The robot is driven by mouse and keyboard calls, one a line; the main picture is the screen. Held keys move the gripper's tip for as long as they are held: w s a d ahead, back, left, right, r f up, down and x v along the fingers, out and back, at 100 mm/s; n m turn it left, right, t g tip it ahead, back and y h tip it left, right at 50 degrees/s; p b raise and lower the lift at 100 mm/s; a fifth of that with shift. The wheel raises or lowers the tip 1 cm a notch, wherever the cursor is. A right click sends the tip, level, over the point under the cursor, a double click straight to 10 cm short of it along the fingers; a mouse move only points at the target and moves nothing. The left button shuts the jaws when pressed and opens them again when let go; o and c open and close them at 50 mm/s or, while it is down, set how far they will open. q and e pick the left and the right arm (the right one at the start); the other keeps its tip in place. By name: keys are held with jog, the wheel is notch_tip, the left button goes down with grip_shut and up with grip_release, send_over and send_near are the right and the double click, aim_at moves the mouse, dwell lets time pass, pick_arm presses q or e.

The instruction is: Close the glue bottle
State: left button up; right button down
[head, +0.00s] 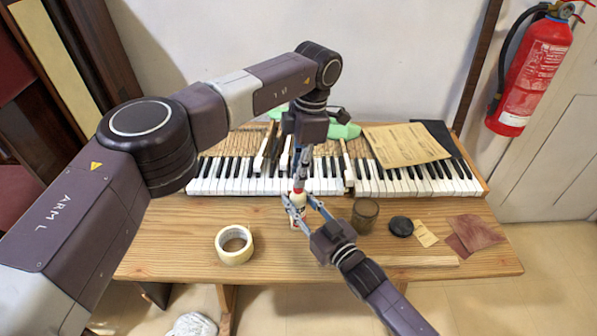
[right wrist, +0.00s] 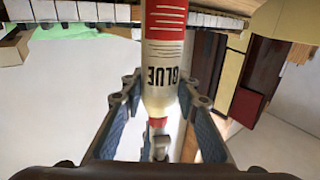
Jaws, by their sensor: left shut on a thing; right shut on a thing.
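The glue bottle (head: 298,203) stands on the wooden table in front of the piano keys. It has a pale body, a red label and a red cap (right wrist: 158,123); the bottle (right wrist: 161,85) appears upside down in the right wrist view. My right gripper (head: 302,208) is shut on the bottle's body, with one finger on each side. My left gripper (head: 300,182) comes down from above and is shut on the red cap at the bottle's top. Its fingertips (right wrist: 160,147) also show by the cap in the right wrist view. How far the cap is seated cannot be told.
A tape roll (head: 234,244) lies left of the bottle. A brown jar (head: 365,215), a black round lid (head: 401,226) and sandpaper sheets (head: 474,232) lie to the right. The keyboard (head: 240,186) runs behind, with papers (head: 405,145) on it. The table's front left is clear.

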pick_arm(q)
jog(key=m+t, duration=0.1)
jog(key=m, duration=0.6)
jog(key=shift+a+m, duration=0.1)
jog(key=shift+m, duration=0.2)
jog(key=o, duration=0.7)
jog(key=shift+o, duration=0.2)
notch_tip(320, 180, up, 12)
jog(key=d, duration=0.1)
jog(key=shift+s+d, duration=0.25)
jog(key=shift+s, duration=0.05)
pick_arm(e)
jog(key=c, duration=1.4)
grip_release()
